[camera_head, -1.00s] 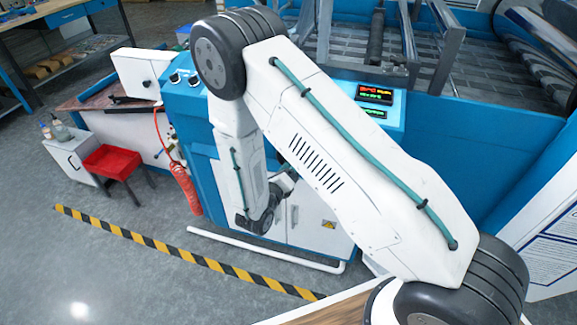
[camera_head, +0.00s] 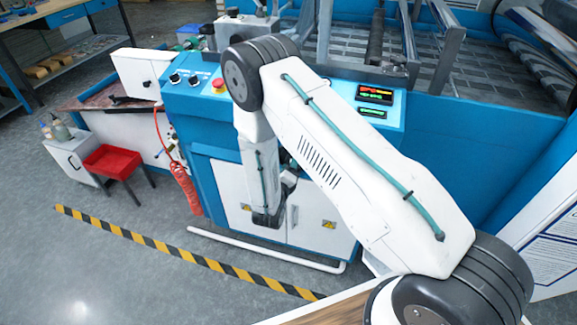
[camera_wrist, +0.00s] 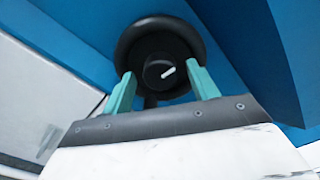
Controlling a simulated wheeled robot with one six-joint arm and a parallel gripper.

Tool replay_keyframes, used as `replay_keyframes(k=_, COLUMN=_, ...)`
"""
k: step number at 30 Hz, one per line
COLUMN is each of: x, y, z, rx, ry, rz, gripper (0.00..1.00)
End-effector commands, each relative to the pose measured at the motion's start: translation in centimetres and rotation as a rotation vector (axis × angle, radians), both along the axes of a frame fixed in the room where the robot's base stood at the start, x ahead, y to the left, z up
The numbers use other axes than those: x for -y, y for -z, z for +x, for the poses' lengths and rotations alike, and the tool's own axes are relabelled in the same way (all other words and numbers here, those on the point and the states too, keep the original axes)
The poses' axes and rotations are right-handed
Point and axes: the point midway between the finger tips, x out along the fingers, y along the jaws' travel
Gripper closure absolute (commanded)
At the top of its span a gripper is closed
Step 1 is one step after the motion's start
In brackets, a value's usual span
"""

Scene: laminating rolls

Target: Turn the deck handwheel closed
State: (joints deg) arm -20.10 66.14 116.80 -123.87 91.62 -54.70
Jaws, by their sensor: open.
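The handwheel (camera_wrist: 128,43) shows in the wrist view as a dark round rim with a black hub and a short white mark on the hub. It sits in front of a blue panel. My gripper (camera_wrist: 158,80) is open, with its two teal fingers apart on either side of the hub's lower part. Whether the fingers touch the wheel I cannot tell. In the head view my own arm hides the handwheel and most of the gripper.
The blue machine (camera_head: 450,125) has knobs, a red button (camera_head: 218,84) and a lit display (camera_head: 375,94). A white pipe rail (camera_head: 265,250) runs low in front.

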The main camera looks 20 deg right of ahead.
Motion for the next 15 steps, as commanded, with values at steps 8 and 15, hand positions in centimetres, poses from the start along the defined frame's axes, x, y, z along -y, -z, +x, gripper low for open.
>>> replay_keyframes(k=8, x=-0.05, y=-0.01, z=-0.01, rx=0.000, ry=0.000, rz=0.000, gripper=0.72)
replay_keyframes(k=15, x=-0.29, y=0.00, z=-0.03, rx=0.003, ry=-0.002, rz=0.003, gripper=0.86)
